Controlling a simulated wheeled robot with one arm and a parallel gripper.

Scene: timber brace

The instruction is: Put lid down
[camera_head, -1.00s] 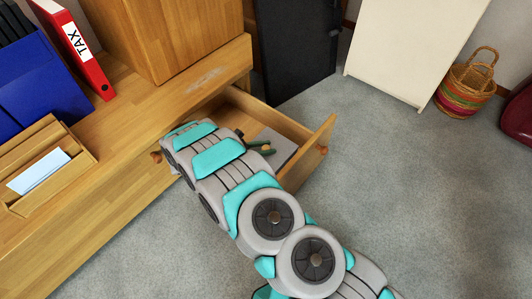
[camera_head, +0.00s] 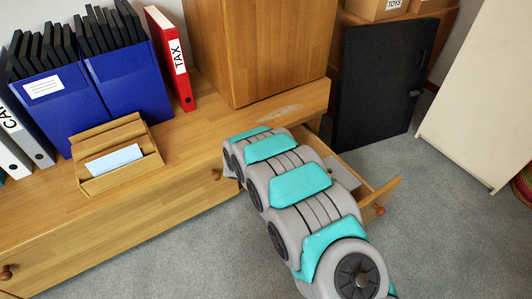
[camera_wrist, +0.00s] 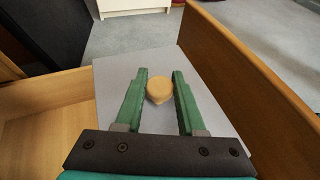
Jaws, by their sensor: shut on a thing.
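The lid is a flat light-grey panel (camera_wrist: 112,75) with a round tan knob (camera_wrist: 158,87). In the wrist view my gripper (camera_wrist: 160,73) has a green finger on each side of the knob and is shut on it. The lid is at the open wooden drawer (camera_wrist: 45,112), beside its right-hand wall in that view. I cannot tell whether it rests on anything. In the head view a corner of the lid (camera_head: 343,174) shows past my arm, within the drawer's outline (camera_head: 381,198). My gripper is hidden there behind my arm.
The drawer juts from a long wooden cabinet (camera_head: 190,130) holding a letter rack (camera_head: 118,155), blue file boxes (camera_head: 125,80) and a red TAX binder (camera_head: 170,60). A black panel (camera_head: 375,90) stands behind the drawer. Grey carpet (camera_head: 450,240) is clear at the right.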

